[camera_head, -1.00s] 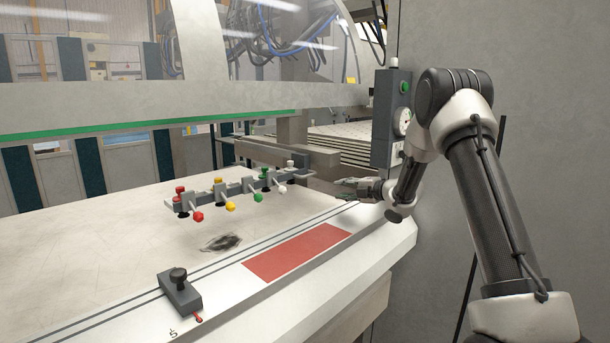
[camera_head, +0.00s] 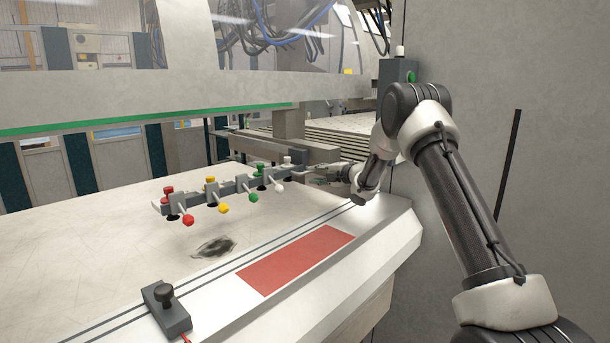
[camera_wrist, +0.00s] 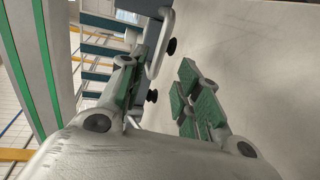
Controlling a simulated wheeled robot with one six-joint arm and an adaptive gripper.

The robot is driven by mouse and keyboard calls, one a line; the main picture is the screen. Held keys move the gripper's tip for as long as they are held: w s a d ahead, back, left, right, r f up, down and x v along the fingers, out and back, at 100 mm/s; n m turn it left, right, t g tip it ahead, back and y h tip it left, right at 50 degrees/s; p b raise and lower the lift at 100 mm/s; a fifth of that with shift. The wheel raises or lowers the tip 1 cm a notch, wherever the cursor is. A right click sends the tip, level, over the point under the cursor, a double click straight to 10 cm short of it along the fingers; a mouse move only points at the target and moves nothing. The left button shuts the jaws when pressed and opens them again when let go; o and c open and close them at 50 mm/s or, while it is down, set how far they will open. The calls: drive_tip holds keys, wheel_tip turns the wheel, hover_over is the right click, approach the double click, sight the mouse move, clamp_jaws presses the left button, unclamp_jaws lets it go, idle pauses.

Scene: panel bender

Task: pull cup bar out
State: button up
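The cup bar (camera_head: 240,187) is a grey bar over the pale table, with red, yellow, green and white knobs and dark suction cups beneath. My gripper (camera_head: 318,172) is at its right end in the head view, very near the white-knobbed end. In the wrist view my gripper (camera_wrist: 168,65) has its two green-padded fingers apart. A pale rounded handle-like part (camera_wrist: 160,42) and black cups show just past the fingertips, nearer the left finger. I cannot tell whether a finger touches the bar.
A red rectangle (camera_head: 296,260) marks the table's front strip. A dark stop block (camera_head: 166,309) stands at the front left, and a dark smudge (camera_head: 214,246) lies under the bar. The machine beam (camera_head: 180,95) spans above. A grey wall (camera_head: 560,150) is at the right.

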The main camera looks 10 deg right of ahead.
sight(306, 173)
drive_tip(key=x, duration=0.6)
drive_tip(key=shift+w+a+r, duration=0.1)
drive_tip(key=shift+w+a, duration=0.05)
drive_tip(key=shift+w, duration=0.1)
clamp_jaws()
